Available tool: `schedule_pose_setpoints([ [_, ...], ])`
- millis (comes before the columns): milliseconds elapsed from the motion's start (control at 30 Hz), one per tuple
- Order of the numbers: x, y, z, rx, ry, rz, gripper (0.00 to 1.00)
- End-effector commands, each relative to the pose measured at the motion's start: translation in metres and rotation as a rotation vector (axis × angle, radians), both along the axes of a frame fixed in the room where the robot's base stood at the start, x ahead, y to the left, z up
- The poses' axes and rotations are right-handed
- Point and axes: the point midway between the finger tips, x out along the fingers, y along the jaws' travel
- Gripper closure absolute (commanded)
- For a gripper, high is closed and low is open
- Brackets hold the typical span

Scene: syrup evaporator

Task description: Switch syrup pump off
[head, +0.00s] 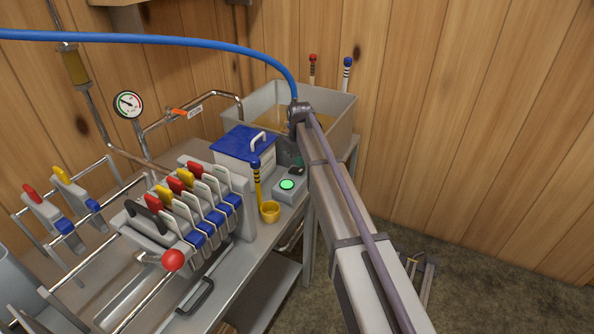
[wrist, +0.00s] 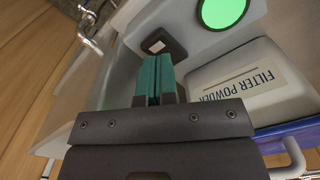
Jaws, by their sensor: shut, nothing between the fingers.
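The grey pump switch box (head: 283,194) stands on the bench with its round green lamp (head: 287,184) lit. The lamp (wrist: 222,10) also shows at the top of the wrist view. A dark rocker switch (wrist: 163,43) with a small pale mark sits beside the lamp. My gripper (head: 299,160) is over the back of the box, partly hidden by my own arm in the head view. In the wrist view its teal fingers (wrist: 154,60) are together and empty, with tips right by the switch's near edge. I cannot tell whether they touch it.
A filter powder box (wrist: 250,85) with a blue lid (head: 247,142) stands close by. A yellow ladle (head: 269,211) rests in front. A steel pan (head: 340,112) is behind, and a row of coloured clamps (head: 190,190) is left.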

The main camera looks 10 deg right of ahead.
Motion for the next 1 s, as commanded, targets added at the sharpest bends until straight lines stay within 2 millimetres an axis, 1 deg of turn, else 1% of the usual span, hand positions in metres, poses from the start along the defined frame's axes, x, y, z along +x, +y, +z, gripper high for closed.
schedule_pose_setpoints([
  [1000, 0.0, 0.0, -0.016, 0.0, 0.0, 0.0, 1.0],
])
